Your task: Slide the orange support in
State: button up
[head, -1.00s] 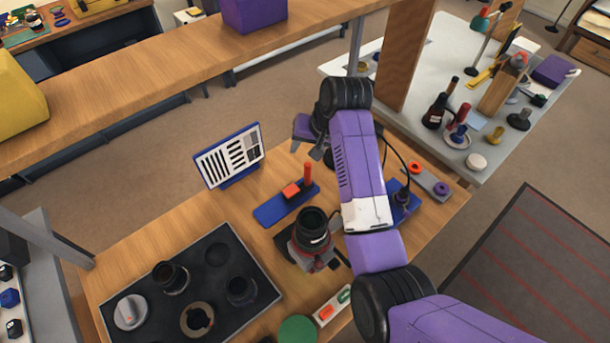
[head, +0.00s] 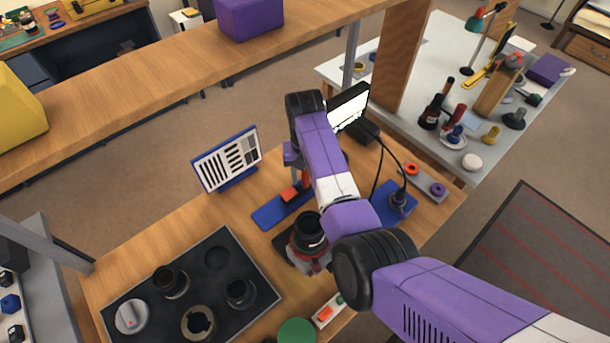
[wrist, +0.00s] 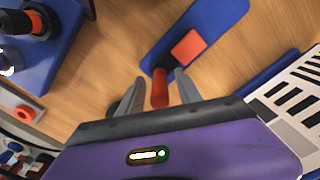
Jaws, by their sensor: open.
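The orange support shows as an orange block (head: 289,193) on a flat blue base (head: 268,216), with an upright orange-red post (head: 305,181) at the base's right end. In the wrist view the post (wrist: 160,90) stands between the fingers of my gripper (wrist: 157,82). The fingers are open, with a gap visible on each side of the post. The orange block (wrist: 187,47) lies beyond the fingertips on the blue base (wrist: 215,22). In the head view my arm hides the fingers and part of the base's right end.
A test chart (head: 226,160) stands left of the base. A dark lens (head: 308,232) sits in a holder in front. A black tray (head: 255,268) with lens parts is at front left. A blue stand with a cable (head: 395,205) and a dark-framed screen (head: 352,108) are to the right.

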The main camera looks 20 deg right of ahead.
jog(key=shift+f, duration=0.5)
jog(key=shift+c, duration=0.3)
grip_shut()
dwell(0.8)
